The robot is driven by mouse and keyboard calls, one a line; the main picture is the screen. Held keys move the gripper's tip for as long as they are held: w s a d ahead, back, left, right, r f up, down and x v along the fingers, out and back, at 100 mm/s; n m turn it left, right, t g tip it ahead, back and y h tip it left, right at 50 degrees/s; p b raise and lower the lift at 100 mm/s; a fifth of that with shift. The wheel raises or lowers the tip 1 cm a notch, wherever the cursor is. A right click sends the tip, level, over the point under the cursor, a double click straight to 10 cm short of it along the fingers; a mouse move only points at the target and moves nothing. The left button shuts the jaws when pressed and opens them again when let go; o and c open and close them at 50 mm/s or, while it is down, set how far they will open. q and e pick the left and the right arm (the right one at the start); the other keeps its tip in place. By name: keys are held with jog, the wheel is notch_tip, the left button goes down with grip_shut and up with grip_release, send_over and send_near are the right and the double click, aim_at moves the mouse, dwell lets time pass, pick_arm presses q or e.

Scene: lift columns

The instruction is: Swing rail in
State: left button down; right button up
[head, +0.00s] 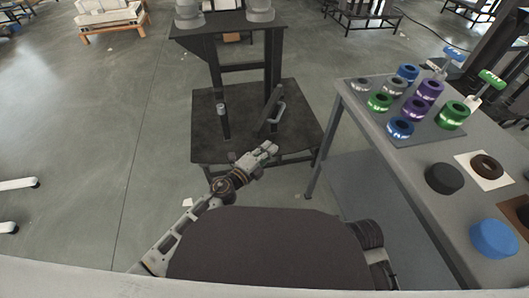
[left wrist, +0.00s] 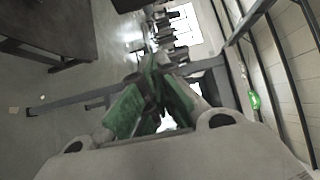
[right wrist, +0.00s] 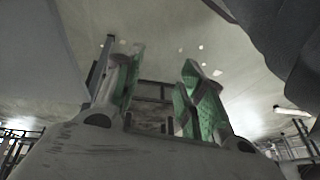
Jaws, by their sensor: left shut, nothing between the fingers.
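A dark stand with a low platform (head: 208,148) is ahead of me in the head view. I cannot tell for certain whether this bar is the rail. A short post (head: 223,122) with a pale top stands at the platform's left. My left gripper (head: 271,149) is over the platform's front edge, shut and empty, apart from the handle as far as I can see. Its green pads meet in the left wrist view (left wrist: 152,75). My right gripper (right wrist: 156,85) is open and empty.
A grey table (head: 420,195) on the right carries several coloured rings, a black disc (head: 444,178) and a blue disc (head: 493,238). The stand's upper shelf (head: 228,29) holds two grey pieces. The floor left of the stand is clear.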

pick_arm(q)
jog(key=w+a, duration=0.1)
jog(key=w+a+b, duration=0.1)
jog(key=w, duration=0.1)
jog(key=shift+w+a, duration=0.1)
jog(key=shift+w, duration=0.1)
pick_arm(e)
jog(key=shift+a+f, duration=0.2)
jog(key=shift+f, duration=0.4)
jog(key=shift+a+f, duration=0.2)
jog(key=shift+f, duration=0.4)
pick_arm(q)
jog(key=shift+a, duration=0.2)
pick_arm(e)
jog(key=shift+w, duration=0.1)
